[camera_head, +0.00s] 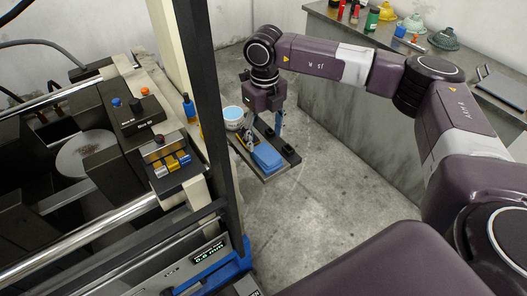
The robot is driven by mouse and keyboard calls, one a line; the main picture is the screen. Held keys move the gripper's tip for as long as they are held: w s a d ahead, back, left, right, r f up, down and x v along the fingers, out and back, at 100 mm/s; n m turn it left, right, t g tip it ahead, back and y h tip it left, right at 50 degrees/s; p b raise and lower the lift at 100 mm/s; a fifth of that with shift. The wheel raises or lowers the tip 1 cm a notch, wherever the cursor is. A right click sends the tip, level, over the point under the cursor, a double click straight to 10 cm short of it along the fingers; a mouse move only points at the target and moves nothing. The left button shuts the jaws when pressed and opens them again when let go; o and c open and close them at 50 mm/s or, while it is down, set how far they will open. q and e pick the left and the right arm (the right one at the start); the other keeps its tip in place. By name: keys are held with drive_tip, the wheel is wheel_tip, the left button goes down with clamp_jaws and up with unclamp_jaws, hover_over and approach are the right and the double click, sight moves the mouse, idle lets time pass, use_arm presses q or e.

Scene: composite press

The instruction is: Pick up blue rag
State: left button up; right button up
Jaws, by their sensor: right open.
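The blue rag (267,157) looks like a folded, flat blue block. It lies on a small dark tray or shelf (284,164) near the middle of the picture, beside the press frame. My right gripper (267,124) hangs pointing down behind the rag, above the far part of the tray. It is open, and its fingers are small and partly hard to make out. It appears apart from the rag. My left gripper is not in view.
A white tub (233,115) stands left of the gripper, with small tools beside the rag. The dark upright post (209,110) of the press is close on the left. A grey counter (350,80) with bottles and domed items stands at right. The floor (330,200) between is clear.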

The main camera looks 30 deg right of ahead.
sight(267, 154)
drive_tip(key=shift+s+f+p, duration=0.25)
drive_tip(key=shift+f+p, duration=0.15)
drive_tip(key=shift+f, duration=0.45)
drive_tip(key=f, duration=0.1)
drive_tip(key=f+p, duration=0.1)
drive_tip(key=f, duration=0.1)
drive_tip(key=f+p, duration=0.1)
drive_tip(key=shift+d+f, duration=0.3)
drive_tip(key=shift+f, duration=0.2)
drive_tip(key=c, duration=1.3)
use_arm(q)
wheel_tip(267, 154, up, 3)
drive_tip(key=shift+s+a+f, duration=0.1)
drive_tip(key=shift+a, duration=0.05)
use_arm(e)
drive_tip(key=shift+o, duration=0.2)
